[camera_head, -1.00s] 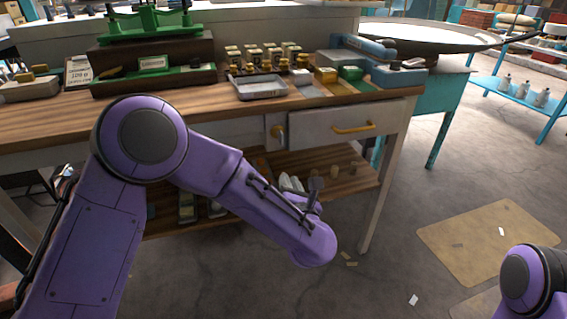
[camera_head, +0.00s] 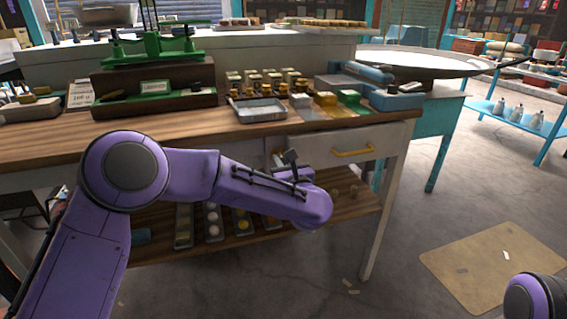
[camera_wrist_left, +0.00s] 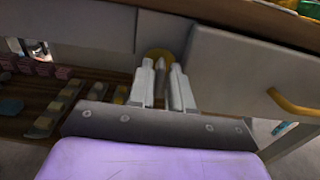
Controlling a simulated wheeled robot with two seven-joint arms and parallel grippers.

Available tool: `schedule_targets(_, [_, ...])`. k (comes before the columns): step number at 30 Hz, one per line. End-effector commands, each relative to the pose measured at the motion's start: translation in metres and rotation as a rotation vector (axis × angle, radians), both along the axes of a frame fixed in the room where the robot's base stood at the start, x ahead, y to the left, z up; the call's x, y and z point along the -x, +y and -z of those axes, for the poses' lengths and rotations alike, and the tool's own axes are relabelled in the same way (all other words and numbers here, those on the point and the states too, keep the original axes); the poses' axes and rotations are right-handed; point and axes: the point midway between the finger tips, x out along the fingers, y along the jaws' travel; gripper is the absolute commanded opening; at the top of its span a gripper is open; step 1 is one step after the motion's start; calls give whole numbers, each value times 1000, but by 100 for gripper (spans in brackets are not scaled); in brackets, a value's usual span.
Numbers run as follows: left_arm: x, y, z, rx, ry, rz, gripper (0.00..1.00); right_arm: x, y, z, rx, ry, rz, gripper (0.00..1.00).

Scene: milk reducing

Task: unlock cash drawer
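The cash drawer (camera_head: 345,150) is shut in the right end of the wooden-topped bench; its pale front has a yellow bar handle. The drawer front also shows in the left wrist view (camera_wrist_left: 235,75), with the handle at right. The round brass lock (camera_wrist_left: 158,54) sits on the panel left of the drawer. My left gripper (camera_wrist_left: 163,72) points at the lock, its two pale fingers apart, with a thin strip between them I cannot make out clearly. In the head view my left gripper (camera_head: 292,165) is just in front of the lock, partly hidden by my wrist. My right gripper is out of view.
The bench top (camera_head: 60,128) carries a green balance (camera_head: 150,45), a metal tray (camera_head: 262,110) and several small weights. A lower shelf (camera_head: 170,250) below the drawer holds trays of goods. Open floor lies to the right, with a tan mat (camera_head: 490,265).

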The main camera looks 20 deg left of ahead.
Motion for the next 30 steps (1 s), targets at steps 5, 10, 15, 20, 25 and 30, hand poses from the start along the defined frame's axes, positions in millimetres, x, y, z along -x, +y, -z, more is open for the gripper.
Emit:
schedule_targets(5, [0,0,0,-1,1,0,0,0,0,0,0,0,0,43])
schedule_targets(10, [0,-2,0,-5,2,3,0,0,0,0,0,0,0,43])
schedule_targets(15, [0,-2,-1,-32,19,3,0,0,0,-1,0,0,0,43])
schedule_targets(20, [-1,-2,-2,-99,63,3,0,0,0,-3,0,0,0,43])
schedule_targets(25, [-1,-2,-3,-209,138,2,0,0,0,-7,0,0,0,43])
schedule_targets(30, [-2,-2,-4,-345,226,2,0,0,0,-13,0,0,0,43])
